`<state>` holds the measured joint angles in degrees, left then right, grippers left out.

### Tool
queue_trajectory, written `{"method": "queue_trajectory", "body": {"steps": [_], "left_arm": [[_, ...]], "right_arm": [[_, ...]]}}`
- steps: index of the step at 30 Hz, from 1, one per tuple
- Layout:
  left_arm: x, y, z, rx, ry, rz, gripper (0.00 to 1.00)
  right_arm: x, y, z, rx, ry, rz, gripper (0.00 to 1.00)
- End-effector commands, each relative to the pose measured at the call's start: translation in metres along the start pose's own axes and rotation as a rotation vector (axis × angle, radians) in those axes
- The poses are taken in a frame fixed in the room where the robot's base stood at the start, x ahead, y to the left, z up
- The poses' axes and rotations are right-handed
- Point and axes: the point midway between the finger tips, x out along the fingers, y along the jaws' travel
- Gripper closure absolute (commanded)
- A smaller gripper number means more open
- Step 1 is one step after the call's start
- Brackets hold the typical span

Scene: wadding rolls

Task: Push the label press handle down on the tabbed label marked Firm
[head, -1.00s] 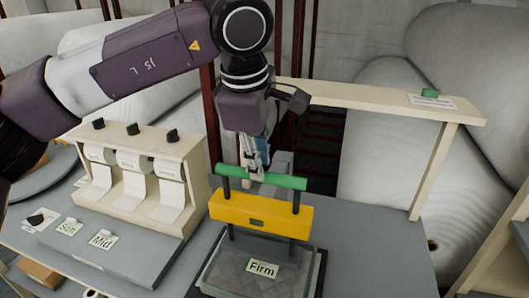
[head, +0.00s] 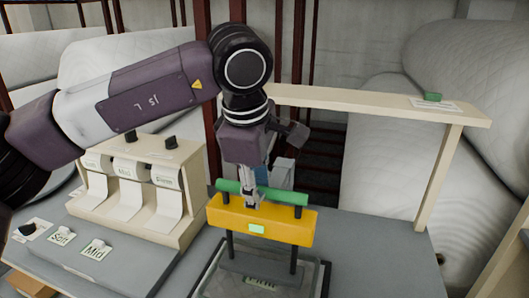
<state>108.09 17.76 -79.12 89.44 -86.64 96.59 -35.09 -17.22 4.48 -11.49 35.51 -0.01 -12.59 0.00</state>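The label press has a green bar handle (head: 290,198) close above its yellow crossbar (head: 280,231). A small window on the crossbar glows pale green. Two dark rods run down to a dark plate (head: 248,273) low over the grey base (head: 318,275). The Firm label (head: 260,282) lies on the base, mostly hidden by the plate. My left gripper (head: 251,198) is at the middle of the handle, its fingertips touching it and overlapping the crossbar's top edge. Its fingers look close together, but their grip is unclear. My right gripper is not in view.
Left of the press stands a cream dispenser (head: 150,155) with several label strips. The Soft label (head: 60,237) and Mid label (head: 95,249) lie on a grey board before it. A cream beam (head: 360,103) crosses behind. The grey table is clear right of the press.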

Motion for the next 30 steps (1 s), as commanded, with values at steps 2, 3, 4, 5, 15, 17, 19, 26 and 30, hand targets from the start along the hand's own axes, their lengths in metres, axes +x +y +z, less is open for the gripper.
{"method": "queue_trajectory", "body": {"steps": [2,3,4,5,15,17,19,26,30], "left_arm": [[0.008,0.0,-0.001,-0.003,0.0,0.004,0.81],[0.008,0.0,-0.001,-0.003,0.0,0.005,0.81],[0.008,0.0,-0.001,-0.003,0.0,0.005,0.81],[0.008,0.0,-0.001,-0.003,0.0,0.005,0.81],[0.007,0.0,-0.001,-0.003,0.0,0.007,0.81],[0.009,0.0,-0.001,-0.003,0.0,0.007,0.81],[0.011,-0.001,-0.001,-0.003,0.0,0.006,0.81],[0.018,-0.003,-0.001,-0.003,0.0,0.006,0.81],[0.022,-0.005,-0.001,-0.003,0.0,0.004,0.81]], "right_arm": [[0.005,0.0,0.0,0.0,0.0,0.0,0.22],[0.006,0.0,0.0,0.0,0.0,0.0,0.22],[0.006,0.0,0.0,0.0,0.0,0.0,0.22],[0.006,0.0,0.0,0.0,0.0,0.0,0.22],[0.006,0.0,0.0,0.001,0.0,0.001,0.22],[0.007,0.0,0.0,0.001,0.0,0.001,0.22],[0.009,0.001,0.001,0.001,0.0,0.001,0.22],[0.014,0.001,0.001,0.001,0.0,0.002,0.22],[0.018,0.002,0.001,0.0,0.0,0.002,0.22]]}}
